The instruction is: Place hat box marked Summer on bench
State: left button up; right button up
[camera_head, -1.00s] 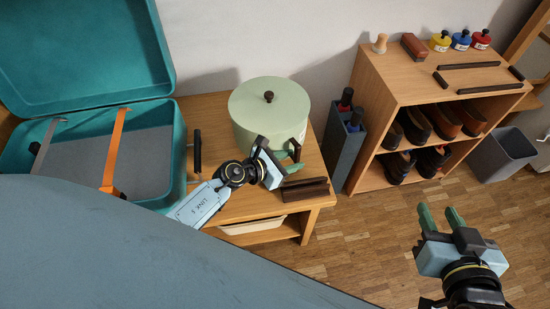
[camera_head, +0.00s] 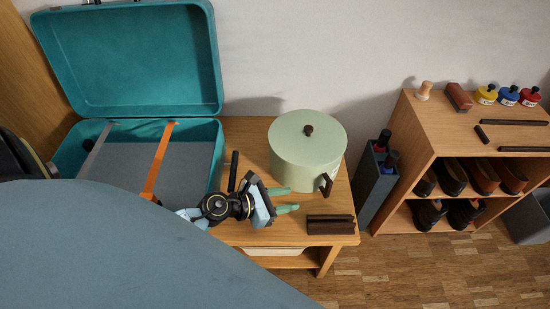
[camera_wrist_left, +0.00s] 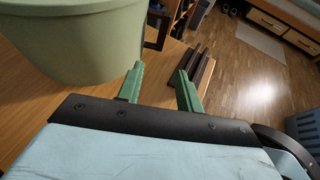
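A round pale green hat box (camera_head: 307,165) with a lid and dark knob stands upright on the wooden bench (camera_head: 250,135), beside the suitcase. It has a dark handle (camera_head: 327,185) on its front right side. No Summer marking is readable. My left gripper (camera_head: 288,199) is open and empty, low in front of the box, fingers pointing right. In the left wrist view the box (camera_wrist_left: 75,45) is at upper left, close beside the open fingers (camera_wrist_left: 159,78), with nothing between them. My right gripper is not in view.
An open teal suitcase (camera_head: 130,60) takes up the bench's left. Dark brown strips (camera_head: 330,225) lie at the bench's front right. A grey-blue bin with bottles (camera_head: 374,185) stands between bench and shoe shelf (camera_head: 425,120). A dark bin (camera_head: 528,220) is at far right.

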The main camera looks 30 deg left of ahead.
pick_arm(q)
jog(key=a+r+n+t+y, duration=0.2)
jog(key=a+r+n+y, duration=0.25)
jog(key=n, duration=0.75)
jog(key=a+r+n+t+y, duration=0.25)
jog(key=r+n+y, duration=0.35)
jog(key=n, duration=0.7)
jog(key=s+d+f+n+g+h, duration=0.1)
jog(key=s+d+n+g, duration=0.2)
jog(key=s+n+g, duration=0.2)
jog(key=s+d+f+n+g+h, duration=0.2)
jog(key=s+n+g, duration=0.4)
jog(key=s+n, duration=0.4)
jog(key=shift+d+f+n, duration=0.15)
jog(key=shift+d+n, duration=0.25)
jog(key=shift+d, duration=0.45)
